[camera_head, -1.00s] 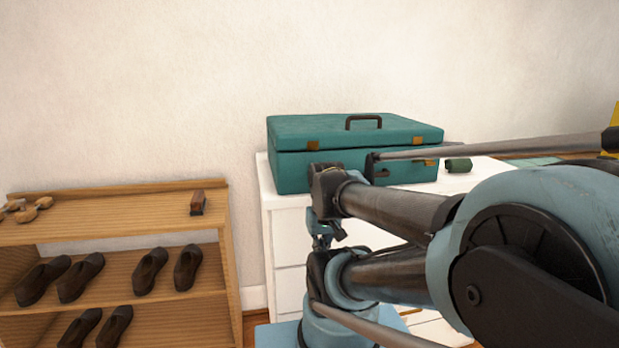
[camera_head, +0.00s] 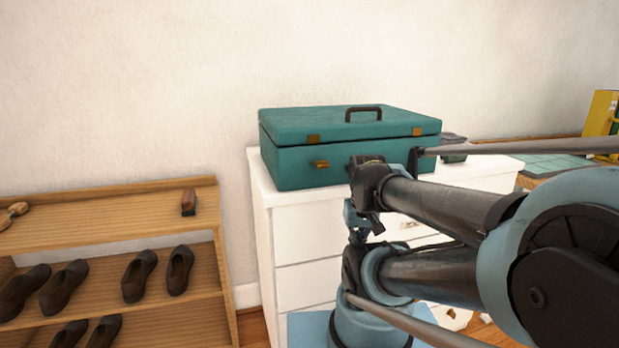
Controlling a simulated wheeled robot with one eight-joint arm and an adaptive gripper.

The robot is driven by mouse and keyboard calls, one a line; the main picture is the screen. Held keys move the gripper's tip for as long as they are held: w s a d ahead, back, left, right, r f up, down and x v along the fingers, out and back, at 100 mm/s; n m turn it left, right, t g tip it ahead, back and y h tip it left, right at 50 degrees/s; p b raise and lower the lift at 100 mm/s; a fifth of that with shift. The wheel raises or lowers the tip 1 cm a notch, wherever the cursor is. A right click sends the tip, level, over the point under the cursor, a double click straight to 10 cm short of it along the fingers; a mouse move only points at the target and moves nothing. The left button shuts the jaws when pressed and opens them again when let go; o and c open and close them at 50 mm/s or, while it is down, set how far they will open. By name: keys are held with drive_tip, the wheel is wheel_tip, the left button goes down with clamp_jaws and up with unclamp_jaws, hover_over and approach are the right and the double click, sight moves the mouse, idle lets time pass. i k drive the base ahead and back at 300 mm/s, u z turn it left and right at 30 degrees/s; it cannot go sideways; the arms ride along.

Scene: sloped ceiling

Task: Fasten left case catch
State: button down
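The teal case (camera_head: 300,165) lies on the white chest of drawers (camera_head: 290,215), its lid down, with a narrow dark seam below the lid. A dark handle (camera_head: 363,109) is on its lid. The left catch shows as a brass plate on the lid edge (camera_head: 313,138) and a brass latch (camera_head: 320,164) on the body below it, apart from each other. A right brass plate (camera_head: 417,132) is on the lid edge; its lower latch is hidden behind my arm. My arm crosses in front of the case's right half. My gripper's fingertips cannot be made out.
A wooden shoe rack (camera_head: 110,215) with several dark shoes stands at the left, a brush (camera_head: 189,202) on top. A dark green item (camera_head: 453,147) lies right of the case. A yellow object (camera_head: 601,115) stands at the far right. The wall behind is bare.

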sight(320, 165)
drive_tip(key=k, duration=2.9)
drive_tip(key=u, duration=1.05)
drive_tip(key=i, duration=1)
drive_tip(key=z, duration=0.05)
